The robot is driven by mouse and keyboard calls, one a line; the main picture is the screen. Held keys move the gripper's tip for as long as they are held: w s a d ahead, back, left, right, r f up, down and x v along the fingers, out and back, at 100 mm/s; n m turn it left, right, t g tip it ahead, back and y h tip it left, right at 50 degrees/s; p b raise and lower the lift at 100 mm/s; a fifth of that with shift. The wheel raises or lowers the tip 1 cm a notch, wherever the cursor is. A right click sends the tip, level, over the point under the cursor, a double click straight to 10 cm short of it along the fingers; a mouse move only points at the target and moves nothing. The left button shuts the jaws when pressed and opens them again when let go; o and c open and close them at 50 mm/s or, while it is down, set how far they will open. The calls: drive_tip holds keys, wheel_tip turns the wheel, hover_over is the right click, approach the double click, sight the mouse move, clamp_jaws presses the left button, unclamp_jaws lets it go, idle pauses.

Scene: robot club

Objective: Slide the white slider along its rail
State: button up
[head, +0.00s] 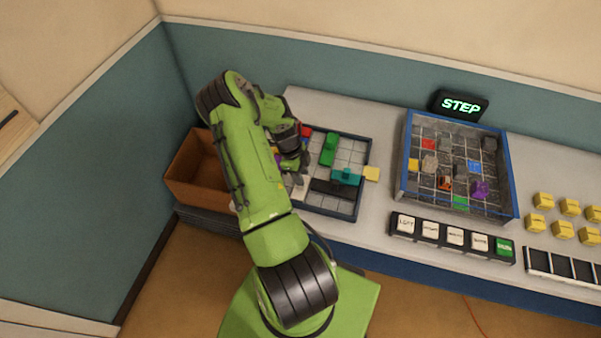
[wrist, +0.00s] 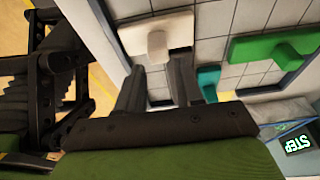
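The white slider (wrist: 183,30) is a flat white bar with a raised knob in the wrist view, lying on the tiled sliding-block board. In the head view a pale piece (head: 301,186) beside my gripper seems to be the same slider, partly hidden by my arm. My gripper (wrist: 157,72) is open, its two dark fingers apart with nothing between them. The knob lies just beyond the gap between the fingertips; I cannot tell whether they touch it. In the head view my gripper (head: 291,161) is over the board's left side. The board's blue frame (head: 357,205) shows at right.
A green slider (head: 328,149), teal slider (head: 346,176), red block (head: 306,132) and dark bar (head: 332,190) share the board. A yellow piece (head: 371,174) sits at its right edge. A brown bin (head: 190,180) stands left. A walled grid (head: 407,160) is farther right.

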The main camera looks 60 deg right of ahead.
drive_tip(key=shift+f+b, duration=2.1)
drive_tip(key=shift+b, duration=0.35)
drive_tip(key=shift+r, duration=0.1)
drive_tip(key=shift+r, duration=0.1)
drive_tip(key=c, duration=0.5)
drive_tip(key=shift+d+b, duration=0.15)
drive_tip(key=shift+b, duration=0.2)
drive_tip(key=shift+c, duration=0.3)
